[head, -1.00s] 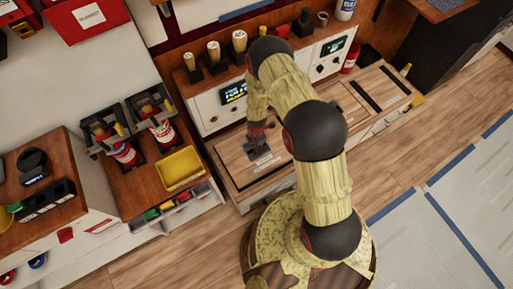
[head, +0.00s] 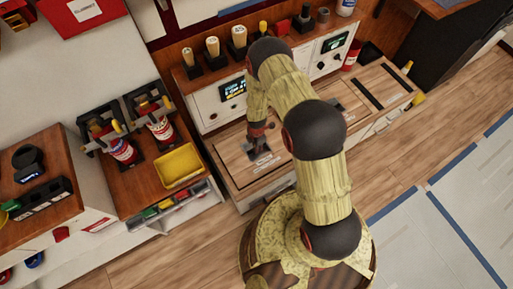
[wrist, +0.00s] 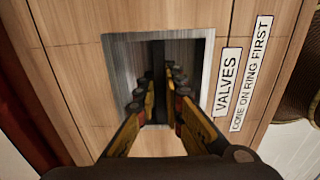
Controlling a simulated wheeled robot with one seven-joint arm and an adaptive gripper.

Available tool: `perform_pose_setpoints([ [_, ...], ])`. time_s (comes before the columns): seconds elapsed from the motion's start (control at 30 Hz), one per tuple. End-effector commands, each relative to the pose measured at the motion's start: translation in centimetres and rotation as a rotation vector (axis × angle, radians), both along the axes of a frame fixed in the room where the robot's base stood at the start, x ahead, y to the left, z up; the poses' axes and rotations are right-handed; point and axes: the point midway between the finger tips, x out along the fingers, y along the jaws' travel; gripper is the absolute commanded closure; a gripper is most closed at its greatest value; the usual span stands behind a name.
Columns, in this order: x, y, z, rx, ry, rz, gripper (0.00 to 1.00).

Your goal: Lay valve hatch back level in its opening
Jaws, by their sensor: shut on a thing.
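The valve hatch (head: 233,165) is a pale wood panel in the low bench top, marked VALVES beside a square metal plate (wrist: 120,60). The plate has a dark slot in its middle. My gripper (wrist: 158,90) reaches down to this plate, its two fingers on either side of a dark upright bar (wrist: 158,58). It is shut on this bar, which looks like the hatch's pull. In the head view my gripper (head: 260,147) is over the plate, partly hidden by my arm. I cannot tell whether the hatch is level or slightly tilted; its far edges are hidden.
Behind the bench stands a white panel with a display (head: 233,91) and several wooden-topped handles. A yellow tray (head: 179,165) and red canisters are at the left. Open floor lies at the right.

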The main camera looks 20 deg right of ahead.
Motion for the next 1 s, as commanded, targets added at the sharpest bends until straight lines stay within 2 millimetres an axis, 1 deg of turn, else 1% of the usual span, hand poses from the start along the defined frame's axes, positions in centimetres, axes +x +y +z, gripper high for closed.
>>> perform_pose_setpoints([
  [0.67,0.2,0.0,-1.8,0.000,-0.003,0.000,1.00],
  [0.7,0.2,0.0,-1.8,0.000,-0.003,0.000,0.90],
  [1.0,0.1,0.0,-1.8,0.000,-0.001,0.000,0.73],
])
